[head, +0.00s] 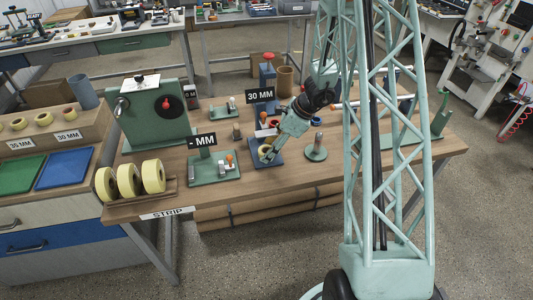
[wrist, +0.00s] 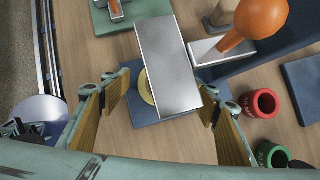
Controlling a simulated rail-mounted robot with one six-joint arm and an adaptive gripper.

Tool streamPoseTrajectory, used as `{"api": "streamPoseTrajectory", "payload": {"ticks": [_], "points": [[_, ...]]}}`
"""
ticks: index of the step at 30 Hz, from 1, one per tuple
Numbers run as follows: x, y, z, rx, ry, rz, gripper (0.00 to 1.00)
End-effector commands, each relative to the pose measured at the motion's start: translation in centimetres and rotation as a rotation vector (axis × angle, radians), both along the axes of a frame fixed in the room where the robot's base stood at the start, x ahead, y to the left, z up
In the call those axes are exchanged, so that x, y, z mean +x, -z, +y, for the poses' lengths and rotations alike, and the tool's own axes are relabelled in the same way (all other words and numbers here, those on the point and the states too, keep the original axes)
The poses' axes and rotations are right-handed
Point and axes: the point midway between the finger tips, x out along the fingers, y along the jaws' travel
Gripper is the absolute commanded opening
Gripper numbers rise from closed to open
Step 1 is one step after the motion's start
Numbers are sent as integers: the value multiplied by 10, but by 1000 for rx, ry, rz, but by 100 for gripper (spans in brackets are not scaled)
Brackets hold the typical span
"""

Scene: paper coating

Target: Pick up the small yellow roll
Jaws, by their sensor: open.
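A small yellow roll (wrist: 146,86) lies on a blue base plate (wrist: 126,86) in the wrist view. A grey rectangular plate (wrist: 165,66) above it hides most of it. In the wrist view my gripper's two fingers (wrist: 163,95) are open, one on each side of the grey plate and roll. Nothing is held between them. I cannot tell how far the fingertips are above the base.
A red cup (wrist: 261,103) and a green cup (wrist: 271,155) stand right of my gripper. An orange-knobbed stamp (wrist: 262,17) stands behind them. In the head view, large yellow rolls (head: 129,181) sit on the strip rack, and a hand press (head: 267,77) stands behind my gripper.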

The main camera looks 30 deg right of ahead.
Motion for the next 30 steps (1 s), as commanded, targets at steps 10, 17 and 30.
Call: {"api": "streamPoseTrajectory", "payload": {"ticks": [10, 17, 30], "points": [[0, 0, 0, 0, 0, 0, 53], [0, 0, 0, 0, 0, 0, 32], [0, -2, 0, 0, 0, 0, 27]]}}
